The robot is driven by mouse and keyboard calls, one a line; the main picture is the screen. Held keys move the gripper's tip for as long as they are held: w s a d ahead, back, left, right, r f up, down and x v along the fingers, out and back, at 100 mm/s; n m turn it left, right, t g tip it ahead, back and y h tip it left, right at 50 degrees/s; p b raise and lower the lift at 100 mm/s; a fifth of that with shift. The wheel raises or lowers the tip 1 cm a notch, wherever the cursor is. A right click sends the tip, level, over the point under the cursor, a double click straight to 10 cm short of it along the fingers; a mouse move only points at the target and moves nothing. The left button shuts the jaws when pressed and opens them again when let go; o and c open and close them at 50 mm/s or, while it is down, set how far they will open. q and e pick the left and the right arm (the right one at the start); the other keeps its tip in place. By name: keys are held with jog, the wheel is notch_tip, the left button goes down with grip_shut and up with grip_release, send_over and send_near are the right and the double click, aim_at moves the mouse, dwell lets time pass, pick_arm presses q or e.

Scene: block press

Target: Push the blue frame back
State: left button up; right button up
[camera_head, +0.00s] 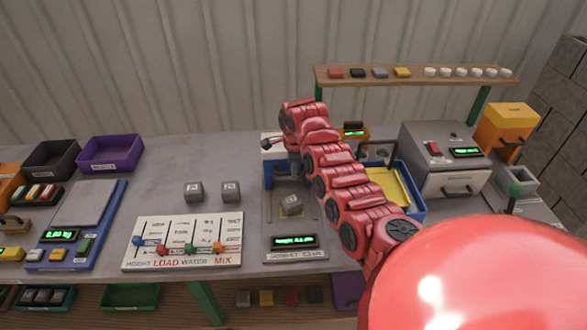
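The blue frame (269,173) stands at the back of the grey press base in the middle of the table, with a white part (272,141) at its top. My red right arm covers its right side. My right gripper (280,148) is at the top of the frame, small and dark against it. I cannot tell whether it touches the frame or whether its fingers are open. A grey block (290,204) sits on the press base (296,256), in front of the frame. A green display (295,241) is on the base's front. My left gripper is not in view.
Two grey blocks (194,191) (231,191) stand left of the press, behind a white slider board (183,243). A blue tray with a yellow inside (417,205) is to the right, partly behind my arm. A wooden shelf (415,76) runs along the back right.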

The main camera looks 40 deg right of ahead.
grip_shut()
dwell(1.1)
